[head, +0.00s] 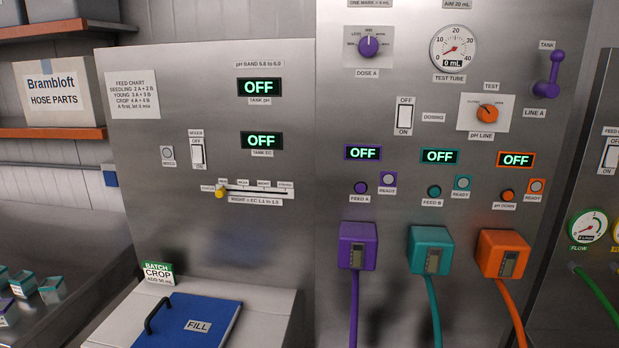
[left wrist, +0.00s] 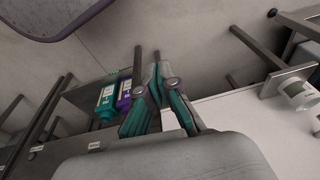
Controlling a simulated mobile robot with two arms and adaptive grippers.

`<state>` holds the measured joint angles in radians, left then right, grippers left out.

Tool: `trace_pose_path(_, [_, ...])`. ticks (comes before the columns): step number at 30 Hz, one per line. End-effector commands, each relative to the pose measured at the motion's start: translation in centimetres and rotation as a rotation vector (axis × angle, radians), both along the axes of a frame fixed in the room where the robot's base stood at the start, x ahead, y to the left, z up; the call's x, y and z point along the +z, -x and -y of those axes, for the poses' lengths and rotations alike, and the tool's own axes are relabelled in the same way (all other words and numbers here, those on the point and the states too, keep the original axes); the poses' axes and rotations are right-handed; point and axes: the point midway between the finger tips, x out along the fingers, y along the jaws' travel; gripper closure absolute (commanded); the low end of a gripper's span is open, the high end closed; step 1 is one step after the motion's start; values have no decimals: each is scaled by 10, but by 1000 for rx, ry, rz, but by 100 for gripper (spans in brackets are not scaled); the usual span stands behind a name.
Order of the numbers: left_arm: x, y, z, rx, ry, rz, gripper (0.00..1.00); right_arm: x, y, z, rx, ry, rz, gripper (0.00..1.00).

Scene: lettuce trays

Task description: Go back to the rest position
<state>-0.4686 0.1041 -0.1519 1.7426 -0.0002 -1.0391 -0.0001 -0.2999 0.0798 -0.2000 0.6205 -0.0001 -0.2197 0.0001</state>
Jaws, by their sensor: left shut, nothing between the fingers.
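My left gripper (left wrist: 149,58) shows in the left wrist view, its teal-and-grey fingers pointing up the picture. It is shut with nothing between the fingers. Behind it in that view, a teal bottle (left wrist: 106,101) and a purple bottle (left wrist: 124,96) stand on a dark shelf. I cannot tell how far the gripper is from them. Neither gripper shows in the head view, and my right gripper is in no view.
A steel dosing panel (head: 400,215) with OFF displays fills much of the head view. A tank with a blue FILL lid (head: 228,312) stands below it. Small boxes (head: 22,283) sit on a steel surface at left. A white container (left wrist: 298,93) is at right in the wrist view.

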Motion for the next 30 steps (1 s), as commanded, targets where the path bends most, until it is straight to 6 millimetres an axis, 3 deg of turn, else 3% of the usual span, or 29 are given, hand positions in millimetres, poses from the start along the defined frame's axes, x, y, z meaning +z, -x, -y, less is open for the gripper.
trace_pose_path(1, [-32, 12, -2, -2, -3, -25, 100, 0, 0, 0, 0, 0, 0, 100])
trace_pose_path(6, [-120, 60, -9, -12, -9, -69, 100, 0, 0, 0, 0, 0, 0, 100])
trace_pose_path(9, [-159, 97, -15, -18, -11, -92, 100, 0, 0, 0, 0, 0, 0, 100])
trace_pose_path(12, [-186, 132, -22, -22, -15, -110, 100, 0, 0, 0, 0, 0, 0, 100])
trace_pose_path(18, [-209, 177, -31, -29, -18, -131, 100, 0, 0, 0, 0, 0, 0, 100])
trace_pose_path(30, [-211, 184, -32, -30, -18, -132, 100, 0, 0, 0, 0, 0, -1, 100])
